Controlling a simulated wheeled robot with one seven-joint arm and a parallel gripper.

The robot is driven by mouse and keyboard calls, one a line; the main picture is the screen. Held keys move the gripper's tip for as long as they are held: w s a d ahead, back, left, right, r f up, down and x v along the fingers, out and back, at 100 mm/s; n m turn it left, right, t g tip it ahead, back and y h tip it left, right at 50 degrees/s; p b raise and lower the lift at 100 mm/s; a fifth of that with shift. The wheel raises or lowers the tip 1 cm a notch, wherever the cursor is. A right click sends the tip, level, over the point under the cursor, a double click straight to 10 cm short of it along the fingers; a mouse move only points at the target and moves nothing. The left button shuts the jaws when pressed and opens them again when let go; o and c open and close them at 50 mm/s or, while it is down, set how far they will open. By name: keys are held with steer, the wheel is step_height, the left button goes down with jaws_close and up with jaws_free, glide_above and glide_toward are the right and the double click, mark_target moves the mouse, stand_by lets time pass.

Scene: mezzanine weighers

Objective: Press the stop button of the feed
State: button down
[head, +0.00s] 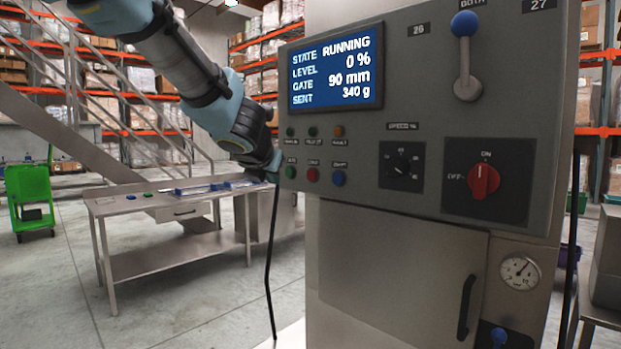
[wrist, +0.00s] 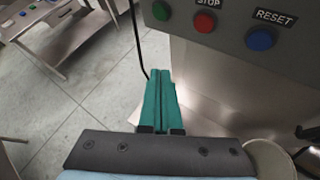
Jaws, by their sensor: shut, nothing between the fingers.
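The grey control panel (head: 420,120) carries a row of three buttons under its screen. The red stop button (head: 312,174) sits between a green button (head: 290,172) and a blue button (head: 338,178). In the wrist view the red button (wrist: 205,22) has a partly cut-off STOP label, with the blue RESET button (wrist: 260,40) to its right and the green one (wrist: 160,10) to its left. My gripper (wrist: 160,73) has its green fingers shut together and empty. Its tips appear below and left of the red button, apart from it. In the head view my gripper (head: 272,177) is at the panel's left edge.
The screen (head: 335,68) reads RUNNING, level 0 %, gate 90 mm, sent 340 g. A speed knob (head: 403,165), red rotary switch (head: 484,182) and blue-knobbed lever (head: 465,50) share the panel. A steel table (head: 130,204) stands behind at left. A black cable (head: 270,270) hangs below the panel.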

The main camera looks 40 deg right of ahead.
stand_by(0.3)
steer(key=p, duration=0.3)
glide_toward(307, 178)
steer(key=shift+w+a+f+x, duration=0.1)
steer(key=shift+a+x, duration=0.05)
steer(key=shift+x, duration=0.7)
steer(key=shift+w+a+f+x, duration=0.1)
steer(key=shift+a+x, duration=0.05)
steer(key=shift+x, duration=0.7)
steer(key=shift+w+a+f+x, duration=0.1)
steer(key=shift+a+x, duration=0.05)
steer(key=shift+x, duration=0.7)
steer(key=shift+d, duration=0.1)
steer(key=shift+d, duration=0.3)
steer(key=shift+w+d, duration=0.15)
steer(key=shift+d, duration=0.3)
stand_by(0.4)
steer(key=shift+a, duration=0.15)
steer(key=shift+s+a+r, duration=0.1)
steer(key=shift+s+a, duration=0.1)
steer(key=shift+a, duration=0.5)
steer(key=shift+s+a+b, duration=0.25)
steer(key=shift+a+b, duration=0.3)
steer(key=shift+a, duration=0.7)
steer(key=shift+s+a+b, duration=0.2)
steer(key=shift+a+b, duration=0.35)
steer(key=shift+a, duration=0.65)
